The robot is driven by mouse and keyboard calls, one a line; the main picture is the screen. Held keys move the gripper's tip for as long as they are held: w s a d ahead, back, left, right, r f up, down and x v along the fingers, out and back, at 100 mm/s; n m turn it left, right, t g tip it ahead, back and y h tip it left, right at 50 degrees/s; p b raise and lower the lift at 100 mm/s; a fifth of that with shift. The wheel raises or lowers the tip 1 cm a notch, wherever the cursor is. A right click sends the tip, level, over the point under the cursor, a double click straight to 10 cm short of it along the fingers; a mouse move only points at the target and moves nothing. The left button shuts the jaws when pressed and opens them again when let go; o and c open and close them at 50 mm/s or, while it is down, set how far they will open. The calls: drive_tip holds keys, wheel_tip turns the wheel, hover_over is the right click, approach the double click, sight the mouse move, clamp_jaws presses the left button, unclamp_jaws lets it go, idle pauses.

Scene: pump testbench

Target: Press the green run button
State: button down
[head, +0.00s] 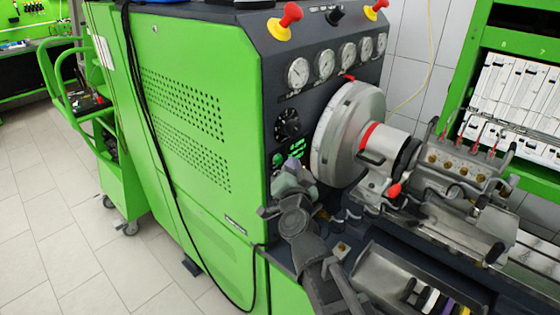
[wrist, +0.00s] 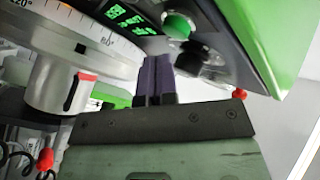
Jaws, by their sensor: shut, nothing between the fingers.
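The green run button (wrist: 178,26) shows in the wrist view as a round green cap in a pale collar on the dark panel, at the top, right of centre. My gripper (wrist: 157,62) is shut and empty, its two dark purple fingers side by side. In that picture the fingertips are below and left of the button, with a visible gap. In the head view my gripper (head: 293,165) is close to the lower left of the bench's front panel.
A lit green display (wrist: 130,18) is beside the button, and a dark, glossy knob (wrist: 200,58) is just below it. The big graduated wheel (head: 347,133) stands right of my gripper. A dial (head: 287,125) is above. Red mushroom knobs (head: 285,20) top the panel.

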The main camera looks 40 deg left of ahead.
drive_tip(key=shift+a, duration=0.15)
drive_tip(key=shift+a, duration=0.3)
idle(0.3)
